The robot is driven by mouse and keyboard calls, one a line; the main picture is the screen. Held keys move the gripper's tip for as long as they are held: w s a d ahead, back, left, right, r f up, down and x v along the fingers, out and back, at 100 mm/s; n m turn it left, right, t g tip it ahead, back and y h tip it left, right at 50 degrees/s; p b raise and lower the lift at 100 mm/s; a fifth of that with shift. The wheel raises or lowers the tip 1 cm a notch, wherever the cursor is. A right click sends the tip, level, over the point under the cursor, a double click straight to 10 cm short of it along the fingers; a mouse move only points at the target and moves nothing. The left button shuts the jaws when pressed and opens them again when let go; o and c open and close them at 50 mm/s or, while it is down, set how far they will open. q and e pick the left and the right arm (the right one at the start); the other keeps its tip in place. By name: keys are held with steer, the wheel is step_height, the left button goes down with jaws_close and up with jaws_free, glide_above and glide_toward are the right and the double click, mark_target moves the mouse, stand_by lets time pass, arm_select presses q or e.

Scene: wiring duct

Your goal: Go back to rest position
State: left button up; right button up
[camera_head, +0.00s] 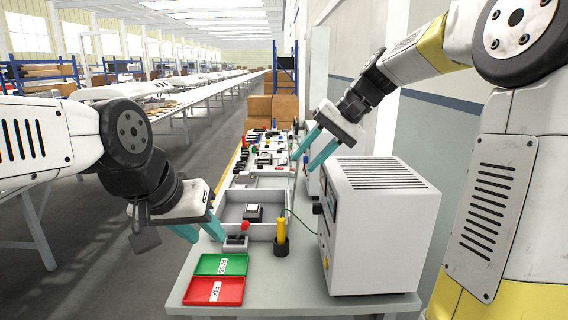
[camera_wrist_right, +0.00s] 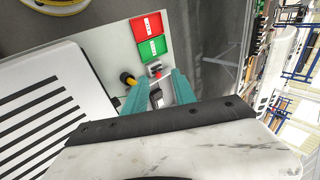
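My left gripper (camera_head: 203,234) is in the head view, low at the left edge of the workbench. Its two teal fingers are apart with nothing seen between them, close to a small grey device with a red knob (camera_head: 243,227). My right gripper (camera_head: 303,162) hangs above the bench, behind and left of the white box-shaped instrument (camera_head: 376,235). Its teal fingers are apart and point down and left. In the right wrist view, its fingers (camera_wrist_right: 154,88) are also spread. A small part in a bin shows between them, seemingly below rather than held.
The bench (camera_head: 300,295) carries a green tray (camera_head: 221,264) and a red tray (camera_head: 213,291) at the front. A yellow-handled tool (camera_head: 281,231) stands in a black holder beside the instrument. Grey bins (camera_head: 254,196) with parts run back toward cardboard boxes (camera_head: 272,107).

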steer(key=s+d+f+t+h, duration=0.1)
steer(key=s+d+f, duration=0.1)
steer(key=s, duration=0.4)
steer(key=s+d+f+t+h, duration=0.2)
steer(key=s+d, duration=0.1)
steer(key=s, duration=0.4)
steer(key=s+d+f+t+h, duration=0.2)
steer(key=s+d+f, duration=0.1)
steer(key=s, duration=0.4)
steer(key=shift+d+n, duration=0.25)
steer(key=shift+n, duration=0.15)
arm_select(q)
steer(key=shift+c, duration=0.5)
